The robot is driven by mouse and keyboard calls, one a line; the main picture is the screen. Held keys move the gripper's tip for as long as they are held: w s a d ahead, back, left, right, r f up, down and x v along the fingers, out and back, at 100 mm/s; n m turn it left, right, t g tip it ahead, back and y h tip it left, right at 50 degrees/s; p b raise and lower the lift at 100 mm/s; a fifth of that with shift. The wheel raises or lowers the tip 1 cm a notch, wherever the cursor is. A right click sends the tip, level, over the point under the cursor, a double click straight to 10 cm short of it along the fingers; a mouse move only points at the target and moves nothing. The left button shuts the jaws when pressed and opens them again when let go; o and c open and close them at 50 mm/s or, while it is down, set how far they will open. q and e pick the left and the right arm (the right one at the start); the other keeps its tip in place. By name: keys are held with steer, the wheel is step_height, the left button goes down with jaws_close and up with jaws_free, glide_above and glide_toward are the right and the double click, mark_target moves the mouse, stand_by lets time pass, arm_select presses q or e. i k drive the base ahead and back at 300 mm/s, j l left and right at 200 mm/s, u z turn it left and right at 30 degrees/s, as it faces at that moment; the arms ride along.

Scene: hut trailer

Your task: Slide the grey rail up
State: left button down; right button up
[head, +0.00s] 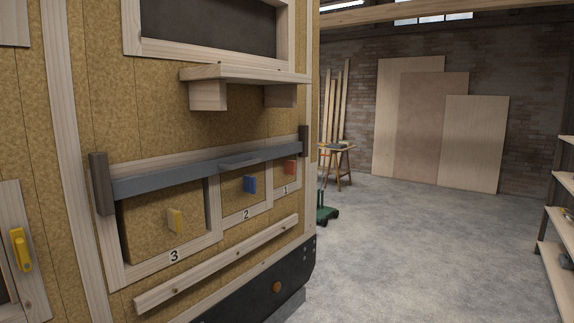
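The grey rail (150,184) is a long bar across the front of the trailer wall. It lies over the upper edge of a row of numbered hatches. Its left end meets a dark upright post (101,183) and its right end meets another dark post (303,141). A grey handle (240,161) sits on the rail right of its middle. Below it are hatch 3 with a yellow knob (175,221), hatch 2 with a blue knob (250,184) and hatch 1 with a red knob (289,167). Neither of my grippers shows in the head view.
A wooden shelf (245,74) on brackets juts out above the rail. A wooden strip (220,262) runs below the hatches. A yellow latch (21,249) is at far left. Concrete floor (430,250) is open to the right, with a shelf rack (560,215) at the right edge.

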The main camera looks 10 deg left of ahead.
mark_target(122, 188)
steer(key=i+l, duration=0.15)
steer(key=i, duration=0.4)
steer(key=i+l+z, duration=0.1)
steer(key=i, duration=0.5)
